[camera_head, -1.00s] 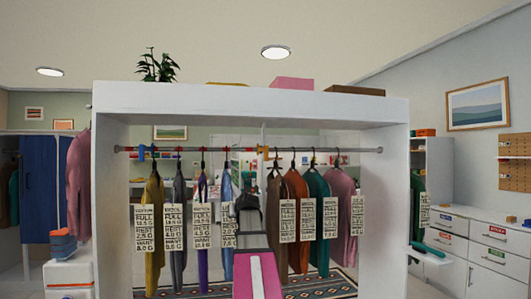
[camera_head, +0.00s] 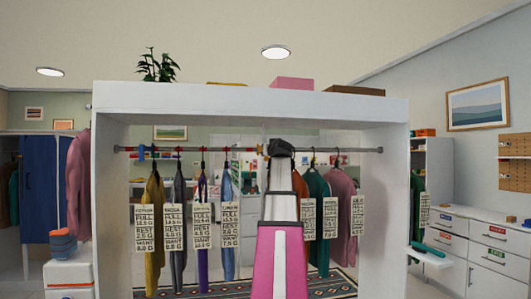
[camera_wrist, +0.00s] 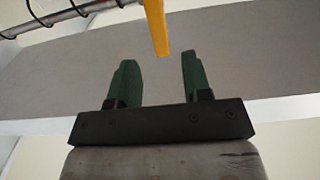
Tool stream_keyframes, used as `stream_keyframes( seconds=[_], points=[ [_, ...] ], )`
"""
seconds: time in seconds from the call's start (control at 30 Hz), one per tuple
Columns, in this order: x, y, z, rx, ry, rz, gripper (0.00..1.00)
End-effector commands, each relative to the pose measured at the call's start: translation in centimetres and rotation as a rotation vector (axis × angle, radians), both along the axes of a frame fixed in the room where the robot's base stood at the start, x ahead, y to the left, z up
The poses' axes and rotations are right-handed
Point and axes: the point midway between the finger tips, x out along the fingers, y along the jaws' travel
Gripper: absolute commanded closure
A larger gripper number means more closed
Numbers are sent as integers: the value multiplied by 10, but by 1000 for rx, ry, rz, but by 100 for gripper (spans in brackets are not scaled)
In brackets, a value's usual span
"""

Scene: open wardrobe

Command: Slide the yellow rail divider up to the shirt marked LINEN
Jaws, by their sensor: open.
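The yellow rail divider (camera_wrist: 155,27) hangs in the wrist view just beyond my gripper (camera_wrist: 158,62), its lower end near the gap between the green fingers. The fingers are open with nothing between them. In the head view only a sliver of the divider (camera_head: 260,149) shows on the rail; my gripper (camera_head: 281,148) and arm hide the rest. Shirts with paper tags hang on both sides, such as a yellow shirt (camera_head: 154,230) at the left and a pink shirt (camera_head: 342,200) at the right. The tag names are too small to read surely, so I cannot tell which is LINEN.
The metal rail (camera_head: 330,150) spans the white wardrobe frame (camera_head: 250,99). A blue clip (camera_head: 141,152) sits near its left end. A gap lies between the left and right shirt groups. A patterned rug (camera_head: 215,288) is below.

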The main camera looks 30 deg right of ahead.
Motion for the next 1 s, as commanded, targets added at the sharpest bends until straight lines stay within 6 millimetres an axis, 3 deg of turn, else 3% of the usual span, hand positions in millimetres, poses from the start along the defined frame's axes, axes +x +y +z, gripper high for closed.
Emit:
stream_keyframes(
  seconds=[0.5,0.87,1.0],
  points=[
    [80,-29,1,1,2,0,55],
    [86,-31,0,0,1,0,55],
    [86,-31,0,0,1,0,98]
  ],
)
